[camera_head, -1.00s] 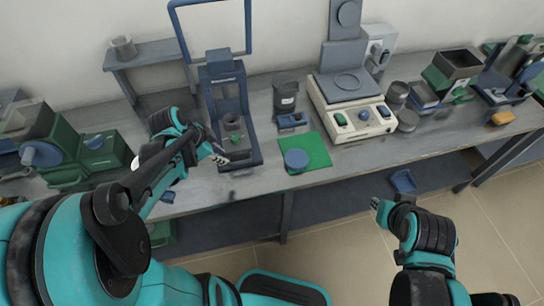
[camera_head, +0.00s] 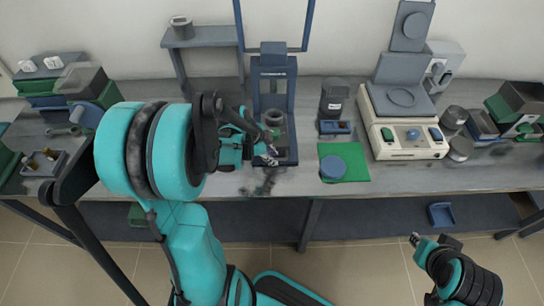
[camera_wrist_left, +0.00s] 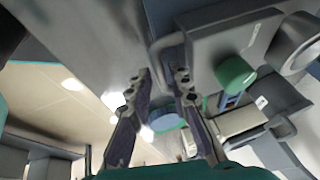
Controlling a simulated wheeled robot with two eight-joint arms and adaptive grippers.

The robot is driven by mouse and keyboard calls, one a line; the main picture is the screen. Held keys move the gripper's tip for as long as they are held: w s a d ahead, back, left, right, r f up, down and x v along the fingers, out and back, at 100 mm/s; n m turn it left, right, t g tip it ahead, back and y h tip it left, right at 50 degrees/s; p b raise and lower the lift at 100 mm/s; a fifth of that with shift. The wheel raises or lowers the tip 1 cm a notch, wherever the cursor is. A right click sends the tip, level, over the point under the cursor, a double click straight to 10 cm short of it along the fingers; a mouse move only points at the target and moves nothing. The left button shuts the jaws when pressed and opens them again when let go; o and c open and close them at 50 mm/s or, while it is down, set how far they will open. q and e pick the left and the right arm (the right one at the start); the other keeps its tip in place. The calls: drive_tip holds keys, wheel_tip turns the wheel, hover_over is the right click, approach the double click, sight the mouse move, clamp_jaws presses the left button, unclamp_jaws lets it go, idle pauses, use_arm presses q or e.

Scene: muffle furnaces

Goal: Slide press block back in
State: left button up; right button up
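The press (camera_head: 277,75) is a dark blue upright frame on a base in the middle of the bench in the head view. A grey ring-shaped block (camera_head: 274,118) sits low inside it, partly hidden by my left arm. My left gripper (camera_head: 268,158) is at the press's front edge, near the bench front. In the left wrist view its two fingers (camera_wrist_left: 163,100) are apart with nothing clearly between them. A grey slab with a loop handle (camera_wrist_left: 168,52) and a green knob (camera_wrist_left: 236,74) is close beyond them. My right gripper (camera_head: 413,240) is off the bench, too small to read.
A green mat with a blue round piece (camera_head: 333,167) lies right of the press. A dark canister (camera_head: 334,98) and a cream balance (camera_head: 402,130) stand behind and right. A small shelf (camera_head: 215,38) is at back left. Bench front between press and mat is clear.

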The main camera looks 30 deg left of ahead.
sight(271, 128)
use_arm(q)
clamp_jaws()
drive_tip(key=shift+w, duration=0.1)
drive_tip(key=w+a, duration=0.2)
drive_tip(key=w, duration=0.1)
drive_tip(key=w+a, duration=0.2)
drive_tip(key=w, duration=0.1)
drive_tip(key=w+a, duration=0.2)
drive_tip(key=w, duration=0.2)
drive_tip(key=shift+a+r, duration=0.1)
unclamp_jaws()
